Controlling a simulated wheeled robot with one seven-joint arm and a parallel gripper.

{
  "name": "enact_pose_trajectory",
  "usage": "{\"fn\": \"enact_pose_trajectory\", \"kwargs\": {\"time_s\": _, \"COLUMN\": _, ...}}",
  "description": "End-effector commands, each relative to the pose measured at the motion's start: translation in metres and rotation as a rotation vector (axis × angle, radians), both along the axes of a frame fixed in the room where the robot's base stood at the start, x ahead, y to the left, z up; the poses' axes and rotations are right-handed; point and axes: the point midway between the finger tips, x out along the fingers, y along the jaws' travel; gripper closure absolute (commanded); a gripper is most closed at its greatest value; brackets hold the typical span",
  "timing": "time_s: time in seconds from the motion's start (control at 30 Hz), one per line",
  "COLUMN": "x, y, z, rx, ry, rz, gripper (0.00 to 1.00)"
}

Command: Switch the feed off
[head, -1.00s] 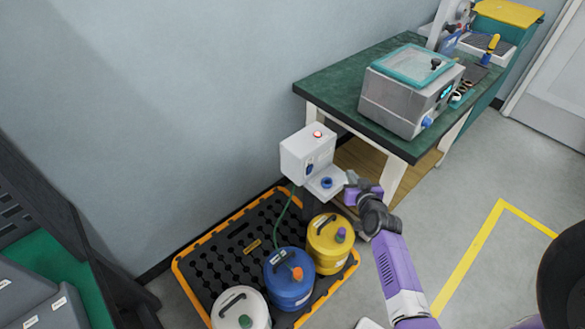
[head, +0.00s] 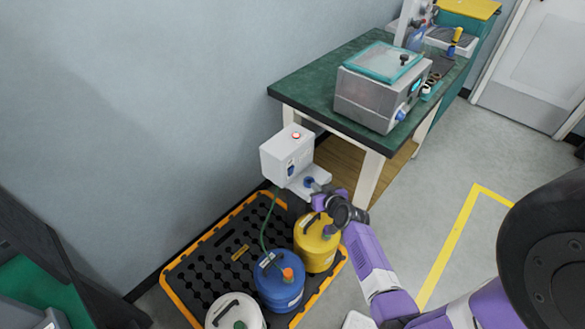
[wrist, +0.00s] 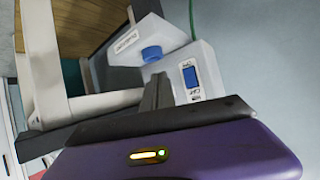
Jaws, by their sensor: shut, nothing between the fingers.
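The white feed box (head: 287,155) stands by the wall at the rack's back edge, with a red lamp (head: 296,134) on top. Its front carries a blue rocker switch (head: 291,168), which shows larger in the wrist view (wrist: 189,77) with small labels beside it; I cannot tell which side is pressed. A blue knob or cap (wrist: 151,54) sits on the box's white ledge (wrist: 118,65). My gripper (wrist: 158,82) is shut and empty, its tips just in front of the box near the switch; I cannot tell whether they touch. In the head view, my wrist partly covers the ledge.
Yellow (head: 318,240), blue (head: 279,282) and white (head: 236,312) canisters stand on the black and orange rack (head: 209,259). A green hose (head: 266,222) runs down from the box. The green-topped bench (head: 318,92) bears a grey machine (head: 372,95). Open floor lies right.

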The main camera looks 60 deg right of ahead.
Motion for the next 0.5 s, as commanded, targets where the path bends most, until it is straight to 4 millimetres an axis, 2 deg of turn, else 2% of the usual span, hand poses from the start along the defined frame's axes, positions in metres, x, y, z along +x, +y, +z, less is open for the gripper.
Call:
{"fn": "enact_pose_trajectory", "kwargs": {"time_s": 0.1, "x": 0.016, "y": -0.004, "z": 0.007, "rx": 0.0, "ry": 0.0, "rz": 0.001, "gripper": 1.0}}
{"fn": "enact_pose_trajectory", "kwargs": {"time_s": 0.5, "x": 0.061, "y": -0.015, "z": 0.009, "rx": -0.001, "ry": 0.001, "rz": 0.0, "gripper": 1.0}}
